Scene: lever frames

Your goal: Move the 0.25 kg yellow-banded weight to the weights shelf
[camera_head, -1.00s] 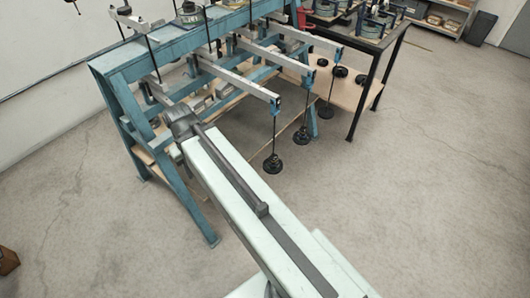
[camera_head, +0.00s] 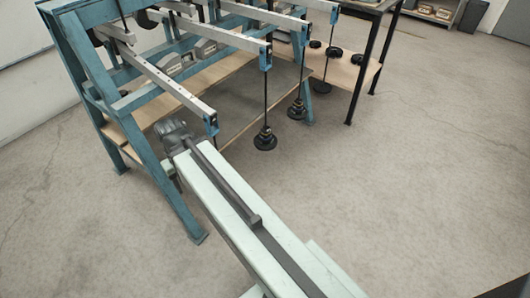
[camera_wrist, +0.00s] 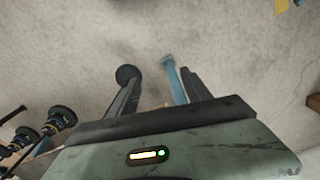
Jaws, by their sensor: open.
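My gripper shows in the wrist view (camera_wrist: 160,94), open, with its two dark fingers apart. A dark round disc (camera_wrist: 127,73) shows at the left fingertip; I cannot tell whether they touch. No yellow band can be made out for certain, so I cannot tell which piece is the yellow-banded weight. A black weight stack (camera_head: 265,140) hangs on a rod from a lever, and another (camera_head: 297,110) hangs behind it. In the head view the fingers are hidden at the arm's far end. A wooden shelf (camera_head: 362,82) with black discs under the dark-legged table may be the weights shelf.
The blue lever frame (camera_head: 172,187) stands at the left, its grey levers (camera_head: 163,81) projecting towards the right. The nearest lever ends close to my arm's far end. In the wrist view a blue leg (camera_wrist: 174,80) shows between the fingers. The floor at right is clear.

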